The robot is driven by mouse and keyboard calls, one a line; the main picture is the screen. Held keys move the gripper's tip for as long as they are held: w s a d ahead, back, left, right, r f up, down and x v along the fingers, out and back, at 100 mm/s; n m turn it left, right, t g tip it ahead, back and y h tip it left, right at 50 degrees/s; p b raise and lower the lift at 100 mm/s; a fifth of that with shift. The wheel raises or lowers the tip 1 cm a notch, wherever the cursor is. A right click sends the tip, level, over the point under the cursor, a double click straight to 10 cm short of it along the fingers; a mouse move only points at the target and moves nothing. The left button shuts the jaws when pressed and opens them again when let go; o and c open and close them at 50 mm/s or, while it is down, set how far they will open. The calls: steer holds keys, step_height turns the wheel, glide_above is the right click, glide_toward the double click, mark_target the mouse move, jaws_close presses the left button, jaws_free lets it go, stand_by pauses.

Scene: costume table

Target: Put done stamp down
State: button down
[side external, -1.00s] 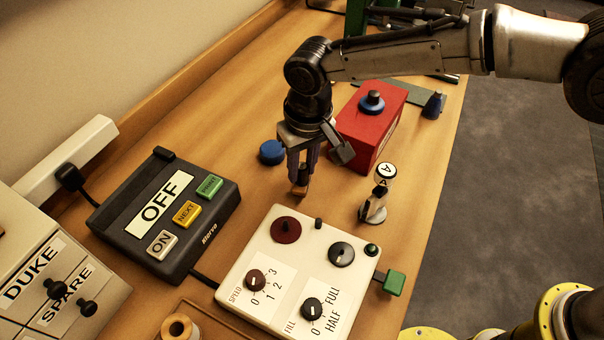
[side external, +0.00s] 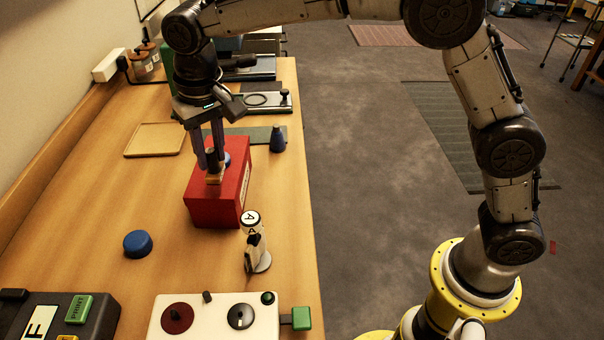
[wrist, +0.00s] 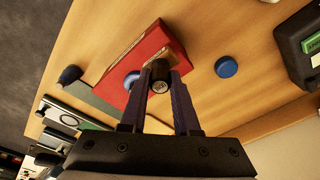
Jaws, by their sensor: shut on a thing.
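My gripper (side external: 213,168) is shut on a small stamp (side external: 214,179) with a dark handle and a wooden base; I cannot read any label on it. In the side view it hangs upright in front of or over the red box (side external: 217,207); the gap beneath it is unclear. In the wrist view, the stamp's dark round handle end (wrist: 160,72) sits between the two fingertips, beside the blue knob (wrist: 132,79) on the red box. The knob is partly hidden behind my gripper in the side view.
A blue round cap (side external: 138,243) and a small stand marked A (side external: 255,245) are nearer the camera. A dark blue cone (side external: 277,140) stands by the green mat (side external: 250,135). A tan tray (side external: 154,140) is empty. The white control panel (side external: 210,318) is in front. Bare table lies left of the box.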

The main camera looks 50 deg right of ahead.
steer(key=d+m, duration=0.2)
steer(key=d, duration=0.8)
steer(key=s+d+f+n, duration=0.3)
steer(key=s+d+f, duration=0.1)
steer(key=d+f, duration=0.6)
steer(key=shift+s+d+f, duration=0.2)
steer(key=shift+d+f, duration=0.2)
steer(key=shift+d, duration=0.8)
step_height(320, 180, up, 14)
steer(key=w+a+r+n, duration=0.1)
steer(key=w+a+n, duration=0.1)
steer(key=w+a, duration=0.45)
steer(key=w+a+n, duration=0.3)
steer(key=w+a, duration=0.1)
steer(key=a, duration=0.5)
steer(key=a+f+n+y, duration=0.15)
steer(key=a+n, duration=0.25)
steer(key=a, duration=1.3)
steer(key=shift+w+f, duration=0.15)
steer(key=shift+f, duration=3.65)
steer(key=shift+w+f, duration=0.15)
steer(key=shift+f, duration=3.6)
